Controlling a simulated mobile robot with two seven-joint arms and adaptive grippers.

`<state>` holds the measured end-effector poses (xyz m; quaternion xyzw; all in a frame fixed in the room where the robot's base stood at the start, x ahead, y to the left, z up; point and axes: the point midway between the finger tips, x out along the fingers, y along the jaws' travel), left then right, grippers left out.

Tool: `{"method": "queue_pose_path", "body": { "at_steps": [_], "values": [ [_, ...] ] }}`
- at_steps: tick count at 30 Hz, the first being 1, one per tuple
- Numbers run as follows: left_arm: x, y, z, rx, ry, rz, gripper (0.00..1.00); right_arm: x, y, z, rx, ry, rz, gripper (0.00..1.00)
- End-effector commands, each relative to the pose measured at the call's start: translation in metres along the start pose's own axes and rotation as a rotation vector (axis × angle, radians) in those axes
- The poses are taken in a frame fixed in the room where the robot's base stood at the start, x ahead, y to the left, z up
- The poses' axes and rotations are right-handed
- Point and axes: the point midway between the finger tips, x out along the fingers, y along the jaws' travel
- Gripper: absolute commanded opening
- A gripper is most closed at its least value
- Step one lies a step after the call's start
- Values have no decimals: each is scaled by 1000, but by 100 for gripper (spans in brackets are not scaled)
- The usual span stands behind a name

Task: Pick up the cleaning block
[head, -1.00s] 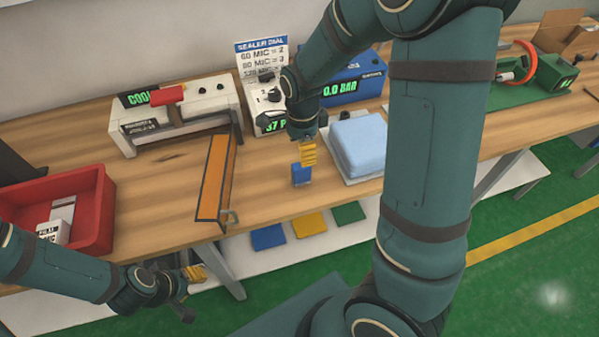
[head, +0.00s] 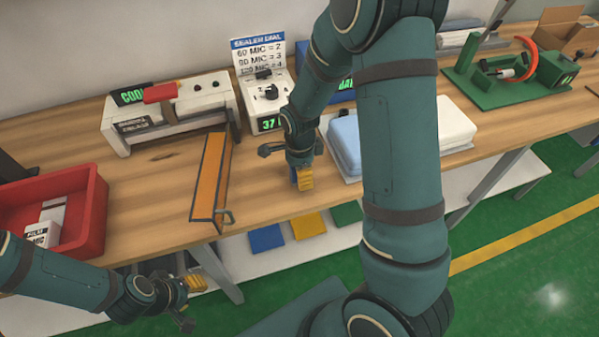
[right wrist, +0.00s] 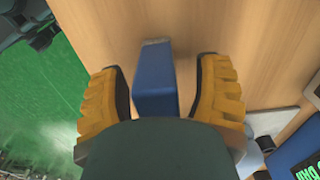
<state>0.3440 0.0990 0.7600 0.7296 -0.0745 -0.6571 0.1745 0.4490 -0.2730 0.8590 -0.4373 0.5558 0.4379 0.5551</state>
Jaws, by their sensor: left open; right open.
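The cleaning block, blue with a grey end, stands on the wooden table near its front edge. In the right wrist view the block (right wrist: 154,82) lies between the two yellow fingers of my open right gripper (right wrist: 160,66), with a gap on each side. In the head view my right gripper (head: 304,181) is down at the block and hides most of it; only a sliver of blue shows beside the fingers. My left gripper (head: 193,284) is open and empty, low in front of the table's edge at the lower left.
An orange strip tool (head: 210,178) lies left of the right gripper. A sealer (head: 165,118), a dial unit (head: 268,100) and a red bin (head: 92,215) stand on the table (head: 150,205). A light-blue pad (head: 345,140) is close on the right, partly behind my arm.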

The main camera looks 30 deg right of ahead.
Motion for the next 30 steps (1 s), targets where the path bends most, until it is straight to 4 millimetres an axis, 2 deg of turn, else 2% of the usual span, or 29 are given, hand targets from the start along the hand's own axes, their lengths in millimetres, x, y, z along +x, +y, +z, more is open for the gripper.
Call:
{"method": "queue_pose_path", "body": {
  "at_steps": [4, 8, 9, 10, 23, 26, 30],
  "values": [
    [-1, 0, 0, 0, 0, 0, 39, -1, 0, 0, 0, 0, -1, 63],
    [-1, 0, 0, 0, 0, 0, 39, -1, 0, 0, 0, 0, -1, 17],
    [-1, 0, 0, 0, 0, 0, 39, -1, 0, 0, 0, 0, -1, 3],
    [-1, 0, 0, 0, 0, 0, 39, -1, 0, 0, 0, 0, -1, 0],
    [-1, 0, 0, 0, 0, 0, 39, -2, 0, 0, -1, 0, 0, 0],
    [-3, 1, -1, 0, 2, 0, 39, -11, -1, 1, -1, 0, -3, 0],
    [-10, 4, -3, -2, 7, -1, 39, -37, -1, 1, -2, -2, -5, 0]
  ]
}}
